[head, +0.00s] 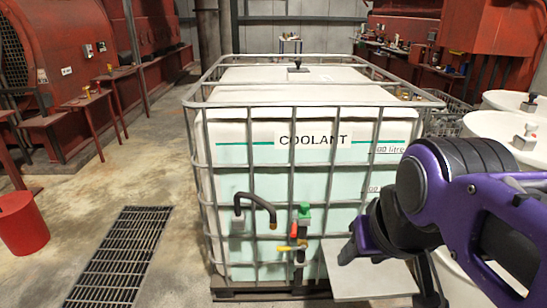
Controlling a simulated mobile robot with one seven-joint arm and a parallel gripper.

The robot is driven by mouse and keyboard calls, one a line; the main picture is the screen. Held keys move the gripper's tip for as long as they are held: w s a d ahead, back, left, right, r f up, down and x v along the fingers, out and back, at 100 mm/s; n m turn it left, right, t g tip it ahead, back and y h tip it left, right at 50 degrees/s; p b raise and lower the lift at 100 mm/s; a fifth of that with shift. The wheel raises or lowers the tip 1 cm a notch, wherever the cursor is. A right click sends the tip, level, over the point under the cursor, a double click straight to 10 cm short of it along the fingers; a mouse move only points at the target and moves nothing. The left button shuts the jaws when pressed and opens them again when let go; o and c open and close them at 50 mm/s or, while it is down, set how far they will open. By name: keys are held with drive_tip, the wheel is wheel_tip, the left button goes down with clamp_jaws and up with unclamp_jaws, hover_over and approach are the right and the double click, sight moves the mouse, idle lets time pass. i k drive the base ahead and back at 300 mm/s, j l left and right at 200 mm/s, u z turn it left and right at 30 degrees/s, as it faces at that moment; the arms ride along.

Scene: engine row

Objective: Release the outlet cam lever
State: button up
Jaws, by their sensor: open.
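The coolant tank (300,120) is a white, caged container standing in the middle of the head view. On its lower front is an outlet assembly with a green top (304,210), a red part (293,230) and a yellow lever-like part (285,248). Which of these is the cam lever is too small to tell. A black bent hose (257,202) is to their left, its end near the red part. My gripper (388,276) is open at the lower right, to the right of the outlet and apart from it. No object shows clearly held in it.
A pale flat panel (350,288) is at the tank's lower right front, partly behind my gripper. White drums (500,130) stand at the right. A floor grate (120,255) and red bucket (22,222) are at the left. The floor left of the tank is mostly clear.

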sight(293, 231)
drive_tip(key=l+u, duration=0.1)
drive_tip(key=i+j+z, duration=0.6)
drive_tip(key=i+j, duration=0.15)
drive_tip(key=j, duration=0.25)
